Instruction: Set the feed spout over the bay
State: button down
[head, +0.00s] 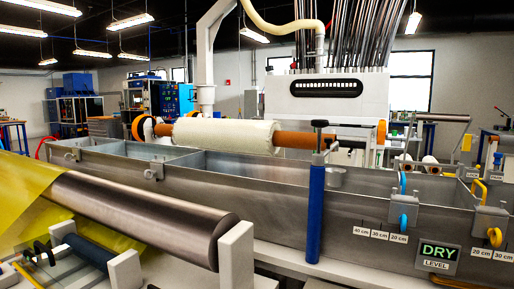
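The long grey metal bath (240,207) runs across the middle, its trough split into bays by cross walls. A large open bay (240,165) lies under the white roll. I cannot tell for certain which part is the feed spout. A cream hose (280,28) arches above the bath to a white pipe. My gripper is not in view.
A white fibre roll (226,135) on an orange shaft lies above the bath. A dark metal roller (145,215) with yellow film (45,200) fills the front left.

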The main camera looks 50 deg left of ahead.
aim_at(330, 149)
jog(key=u, duration=1.4)
jog(key=i+l, duration=0.05)
